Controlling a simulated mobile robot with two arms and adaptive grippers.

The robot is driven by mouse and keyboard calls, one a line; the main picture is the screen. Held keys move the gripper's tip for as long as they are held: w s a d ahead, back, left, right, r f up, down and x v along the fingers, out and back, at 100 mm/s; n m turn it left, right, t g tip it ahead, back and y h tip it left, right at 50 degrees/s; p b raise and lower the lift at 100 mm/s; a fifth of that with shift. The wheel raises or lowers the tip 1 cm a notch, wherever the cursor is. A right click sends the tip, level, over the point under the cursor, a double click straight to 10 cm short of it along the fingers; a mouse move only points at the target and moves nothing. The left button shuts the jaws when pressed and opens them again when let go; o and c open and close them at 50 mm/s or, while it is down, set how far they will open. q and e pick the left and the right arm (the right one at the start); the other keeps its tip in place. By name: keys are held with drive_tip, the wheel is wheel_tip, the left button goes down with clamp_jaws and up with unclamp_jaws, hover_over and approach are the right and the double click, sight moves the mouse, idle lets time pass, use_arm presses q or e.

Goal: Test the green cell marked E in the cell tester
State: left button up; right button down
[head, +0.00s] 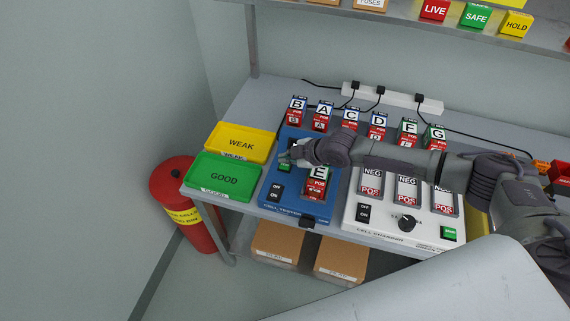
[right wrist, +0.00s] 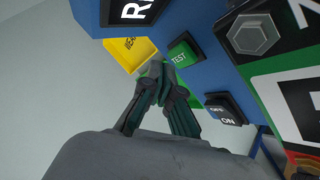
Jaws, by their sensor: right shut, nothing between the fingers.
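The green cell marked E (head: 318,174) sits upright in the bay of the blue cell tester (head: 294,205), with its red POS end toward the front. Part of it shows large at the right of the right wrist view (right wrist: 292,92). My right gripper (head: 284,157) is shut and empty over the tester's left side, beside the green TEST button (head: 284,168). In the right wrist view its fingertips (right wrist: 157,70) are close beside the TEST button (right wrist: 183,53); I cannot tell whether they touch it. A black display (right wrist: 132,8) shows only in part. My left gripper is not in view.
The green GOOD tray (head: 225,178) and yellow WEAK tray (head: 241,144) stand empty left of the tester. Several cells line the back near a power strip (head: 392,98). The white cell charger (head: 385,221) holds cells on the right. A red bin (head: 178,185) stands left.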

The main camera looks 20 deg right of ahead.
drive_tip(key=shift+f, duration=0.1)
idle(0.3)
drive_tip(key=shift+f, duration=0.3)
